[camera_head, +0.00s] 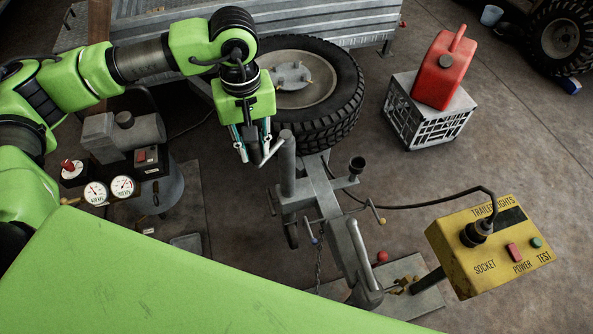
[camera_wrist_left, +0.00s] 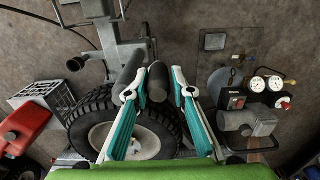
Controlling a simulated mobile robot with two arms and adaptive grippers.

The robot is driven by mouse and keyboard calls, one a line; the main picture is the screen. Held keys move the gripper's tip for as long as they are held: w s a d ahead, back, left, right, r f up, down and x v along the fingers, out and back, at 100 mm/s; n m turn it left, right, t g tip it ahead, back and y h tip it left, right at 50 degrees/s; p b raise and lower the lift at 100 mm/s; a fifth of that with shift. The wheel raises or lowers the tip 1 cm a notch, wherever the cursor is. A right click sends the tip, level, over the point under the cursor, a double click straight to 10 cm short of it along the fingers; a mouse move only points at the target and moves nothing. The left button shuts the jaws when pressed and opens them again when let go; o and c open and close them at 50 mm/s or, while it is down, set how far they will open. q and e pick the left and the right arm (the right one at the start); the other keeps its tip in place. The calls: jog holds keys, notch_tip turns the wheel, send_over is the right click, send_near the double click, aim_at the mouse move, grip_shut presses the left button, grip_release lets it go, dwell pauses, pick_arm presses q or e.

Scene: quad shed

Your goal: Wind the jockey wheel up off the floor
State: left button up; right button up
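The jockey wheel's grey post (camera_head: 287,165) stands upright on the trailer drawbar, and its dark wheel (camera_head: 291,234) shows below, partly hidden by the bracket. I cannot tell whether the wheel touches the floor. A crank arm (camera_head: 270,151) runs from the post top to an upright dark grip (camera_wrist_left: 157,83). My left gripper (camera_head: 246,146) is above the crank, pointing down. In the left wrist view its two teal fingers (camera_wrist_left: 158,95) stand either side of the grip, apart, with narrow gaps visible. The post (camera_wrist_left: 130,70) is beside the left-hand finger. My right gripper is not in view.
A spare tyre (camera_head: 335,100) lies close behind the post. A yellow trailer-lights box (camera_head: 490,270) stands at right, its cable crossing to the drawbar (camera_head: 350,240). A red fuel can (camera_head: 440,75) sits on a crate (camera_head: 425,130). A compressor with gauges (camera_head: 150,190) is at left.

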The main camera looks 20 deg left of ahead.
pick_arm(q)
jog(key=o, duration=0.3)
jog(key=shift+s+a+f, duration=0.1)
jog(key=shift+f, duration=0.1)
jog(key=shift+o, duration=0.2)
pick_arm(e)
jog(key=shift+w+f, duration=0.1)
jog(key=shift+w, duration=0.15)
pick_arm(q)
jog(key=shift+r, duration=0.1)
